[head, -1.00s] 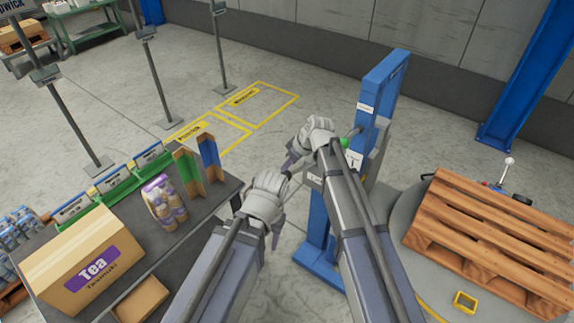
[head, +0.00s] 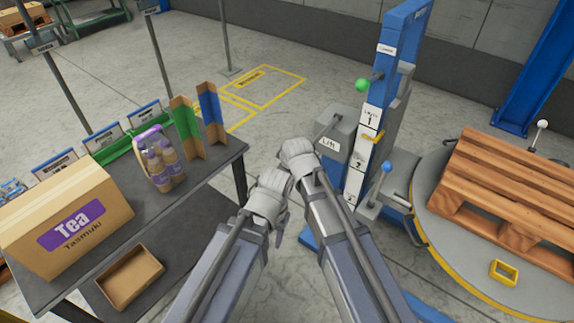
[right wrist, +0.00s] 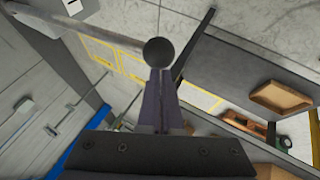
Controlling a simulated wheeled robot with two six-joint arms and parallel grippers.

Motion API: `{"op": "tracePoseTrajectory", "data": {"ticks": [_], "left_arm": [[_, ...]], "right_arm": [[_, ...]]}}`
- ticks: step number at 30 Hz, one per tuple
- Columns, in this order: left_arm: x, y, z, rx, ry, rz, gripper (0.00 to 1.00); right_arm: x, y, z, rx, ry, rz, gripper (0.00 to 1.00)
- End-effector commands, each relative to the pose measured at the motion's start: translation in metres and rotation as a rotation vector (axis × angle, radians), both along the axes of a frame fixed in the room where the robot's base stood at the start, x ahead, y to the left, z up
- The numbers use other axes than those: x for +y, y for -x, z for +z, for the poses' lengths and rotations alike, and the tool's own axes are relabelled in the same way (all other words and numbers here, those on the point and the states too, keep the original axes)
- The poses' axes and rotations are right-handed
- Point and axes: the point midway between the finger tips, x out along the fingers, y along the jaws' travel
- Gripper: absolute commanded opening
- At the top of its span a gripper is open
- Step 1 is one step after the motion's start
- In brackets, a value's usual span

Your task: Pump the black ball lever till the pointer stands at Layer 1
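The blue lift column (head: 398,60) carries plates reading Layer 1 (head: 370,118), with lower layer plates beneath. A yellow pointer (head: 379,137) shows just below the Layer 1 plate. The grey box labelled Lift (head: 331,143) stands at the column's left. My right gripper (head: 292,152) is beside this box. In the right wrist view, the black ball (right wrist: 158,52) on its pale rod is at the tips of my right gripper (right wrist: 160,75); its fingers look closed together, and contact is unclear. My left gripper (head: 278,225) hangs close by, left of the right one; its opening is unclear.
A green ball (head: 361,85) and a blue ball (head: 386,167) stick out at the column. A wooden pallet (head: 515,190) lies on the round turntable (head: 428,185) at right.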

Motion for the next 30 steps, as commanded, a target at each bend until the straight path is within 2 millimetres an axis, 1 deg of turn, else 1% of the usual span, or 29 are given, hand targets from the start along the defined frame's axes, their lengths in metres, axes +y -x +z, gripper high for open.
{"op": "tracePoseTrajectory", "data": {"ticks": [1, 3, 6, 12, 19, 30], "left_arm": [[0.0, 0.0, -0.017, 0.0, 0.0, 0.0, 0.5], [0.0, 0.0, -0.026, 0.0, 0.0, 0.0, 0.5], [0.0, 0.0, -0.038, 0.0, 0.0, 0.0, 0.5], [0.0, 0.0, -0.054, 0.0, 0.0, -0.001, 0.5], [0.0, 0.0, -0.062, 0.0, 0.0, -0.001, 0.5], [0.0, 0.0, -0.064, 0.0, 0.0, -0.001, 0.5]], "right_arm": [[0.0, 0.0, -0.017, 0.001, 0.001, -0.001, 0.0], [0.0, 0.0, -0.026, 0.002, 0.001, 0.0, 0.0], [-0.001, 0.0, -0.038, 0.003, 0.001, -0.001, 0.0], [-0.002, -0.001, -0.055, 0.005, 0.0, 0.0, 0.0], [-0.003, -0.002, -0.063, 0.01, 0.001, -0.002, 0.0], [-0.005, -0.004, -0.065, 0.01, 0.002, -0.006, 0.0]]}}
